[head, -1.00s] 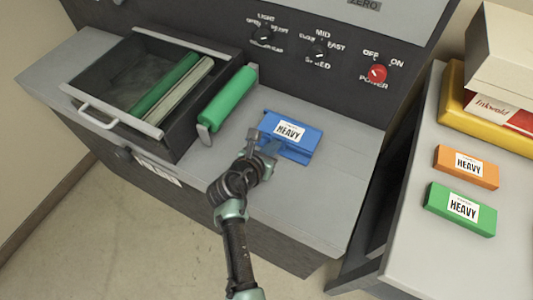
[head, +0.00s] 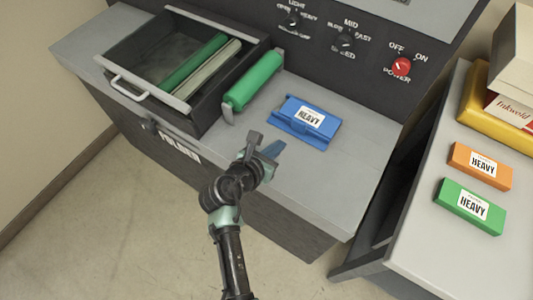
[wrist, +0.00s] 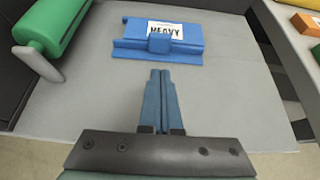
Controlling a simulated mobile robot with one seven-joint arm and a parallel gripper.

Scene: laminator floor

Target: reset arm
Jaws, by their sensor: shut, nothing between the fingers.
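My gripper (head: 263,148) is shut and empty near the front edge of the grey machine shelf (head: 340,185). In the wrist view its blue fingers (wrist: 160,98) are together, with bare shelf around them. A blue cartridge (head: 305,122) with a "HEAVY" label lies on the shelf beyond my gripper, apart from it. It also shows in the wrist view (wrist: 135,48), ahead of the fingertips.
A dark open-topped drawer (head: 124,95) holds rollers at the left, with a green roller (head: 253,80) beside it. A side table (head: 424,240) at the right bears orange (head: 478,168) and green (head: 467,206) boxes. The panel has a red power knob (head: 401,67).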

